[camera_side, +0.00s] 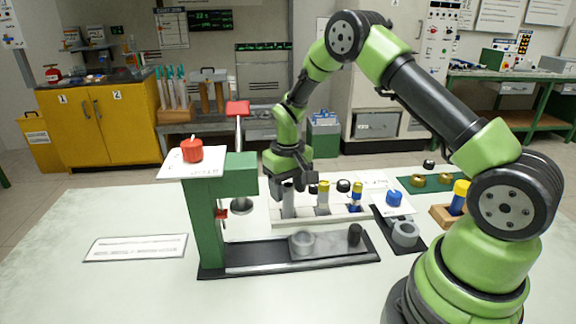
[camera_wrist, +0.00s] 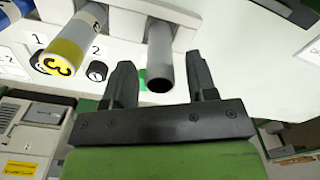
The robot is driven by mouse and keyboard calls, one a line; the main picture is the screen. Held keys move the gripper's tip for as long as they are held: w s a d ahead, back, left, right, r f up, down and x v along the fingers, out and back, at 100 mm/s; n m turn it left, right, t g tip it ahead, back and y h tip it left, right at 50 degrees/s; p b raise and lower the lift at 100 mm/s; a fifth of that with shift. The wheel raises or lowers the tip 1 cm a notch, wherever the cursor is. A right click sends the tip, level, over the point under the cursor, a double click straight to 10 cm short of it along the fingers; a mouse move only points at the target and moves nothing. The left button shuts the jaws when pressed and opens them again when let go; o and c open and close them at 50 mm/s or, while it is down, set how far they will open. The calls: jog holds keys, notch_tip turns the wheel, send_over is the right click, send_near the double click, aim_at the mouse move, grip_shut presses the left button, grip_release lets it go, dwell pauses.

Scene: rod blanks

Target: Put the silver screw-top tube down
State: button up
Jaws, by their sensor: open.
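The silver tube (camera_side: 288,201) stands upright at the left end of a white rack (camera_side: 348,217). In the wrist view the silver tube (camera_wrist: 160,48) shows its dark top end between my two fingers, with space on both sides. My gripper (camera_wrist: 162,82) is open around the tube's top end and does not appear to touch it. In the side view my gripper (camera_side: 290,182) is just above the rack's left end, partly hiding the tube's top. The tube's lower end is hidden in the rack.
A grey tube with a yellow top (camera_side: 323,196) and a blue tube with a yellow band (camera_side: 356,196) stand in the rack. A green press (camera_side: 206,228) with a black base is in front and left. A blue knobbed piece (camera_side: 394,198) is right. The table's left is mostly clear.

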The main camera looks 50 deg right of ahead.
notch_tip(320, 180, up, 11)
jog(key=shift+f, duration=0.15)
jog(key=s+a+r+t+y, duration=0.1)
jog(key=s+a+r+t, duration=0.55)
jog(key=s+r, duration=0.7)
jog(key=s+a+y, duration=0.1)
jog(key=s+a, duration=0.3)
jog(key=s, duration=0.4)
jog(key=shift+a+r+t, duration=0.2)
jog(key=shift+r+t, duration=0.1)
jog(key=shift+t, duration=0.05)
